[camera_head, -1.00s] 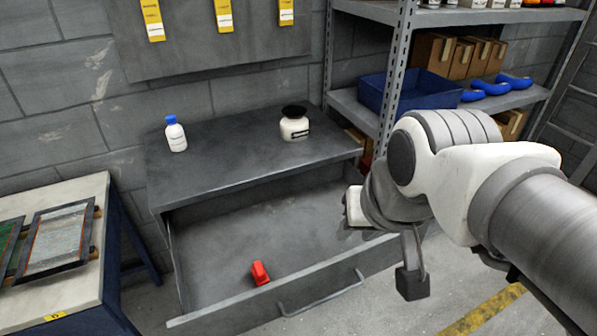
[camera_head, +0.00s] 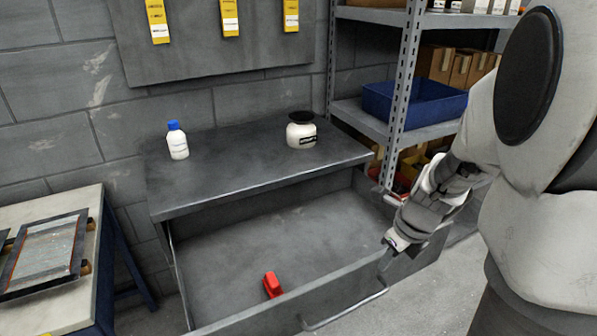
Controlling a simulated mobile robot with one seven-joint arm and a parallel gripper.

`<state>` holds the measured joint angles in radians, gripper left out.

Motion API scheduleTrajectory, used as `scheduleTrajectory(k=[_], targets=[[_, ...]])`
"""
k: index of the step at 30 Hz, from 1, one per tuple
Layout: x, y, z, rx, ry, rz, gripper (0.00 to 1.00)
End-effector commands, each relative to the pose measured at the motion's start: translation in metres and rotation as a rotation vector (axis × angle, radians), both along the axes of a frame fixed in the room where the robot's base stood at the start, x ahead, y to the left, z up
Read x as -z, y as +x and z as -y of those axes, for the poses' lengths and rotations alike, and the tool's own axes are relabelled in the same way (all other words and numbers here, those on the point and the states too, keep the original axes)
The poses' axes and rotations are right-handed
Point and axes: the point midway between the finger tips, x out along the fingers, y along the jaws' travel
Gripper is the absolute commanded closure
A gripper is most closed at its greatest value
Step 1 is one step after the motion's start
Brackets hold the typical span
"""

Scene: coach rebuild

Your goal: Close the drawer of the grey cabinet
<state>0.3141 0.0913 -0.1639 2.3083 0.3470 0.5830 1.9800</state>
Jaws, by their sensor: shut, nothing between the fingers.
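The grey cabinet (camera_head: 235,181) stands against the block wall. Its drawer (camera_head: 310,245) is pulled well out and open at the top. A bar handle (camera_head: 350,312) runs along the drawer's front. A red object (camera_head: 272,285) lies inside the drawer near the front panel. My gripper (camera_head: 391,247) is shut and empty, at the right end of the drawer front, by the handle's right end. Whether it touches the front or the handle cannot be told.
A white bottle with a blue cap (camera_head: 177,141) and a white jar with a black lid (camera_head: 301,131) stand on the cabinet top. A metal shelf with a blue bin (camera_head: 415,103) is behind at right. A workbench (camera_head: 95,235) stands at left. My arm hides the right side.

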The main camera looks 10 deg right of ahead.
Motion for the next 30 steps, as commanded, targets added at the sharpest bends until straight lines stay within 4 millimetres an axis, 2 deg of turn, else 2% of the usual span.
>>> scheduleTrajectory(k=[1, 5, 8, 15, 21, 25, 30], targets=[[0.009, 0.0, 0.005, 0.054, 0.013, -0.01, 1.0], [0.017, 0.001, 0.009, 0.125, 0.028, -0.018, 1.0], [0.027, 0.003, 0.009, 0.131, 0.03, -0.02, 1.0], [0.07, 0.012, 0.006, 0.129, 0.03, -0.022, 1.0], [0.1, 0.02, 0.004, 0.128, 0.029, -0.021, 1.0], [0.109, 0.023, 0.003, 0.127, 0.029, -0.02, 1.0], [0.111, 0.024, 0.002, 0.127, 0.029, -0.019, 1.0]])
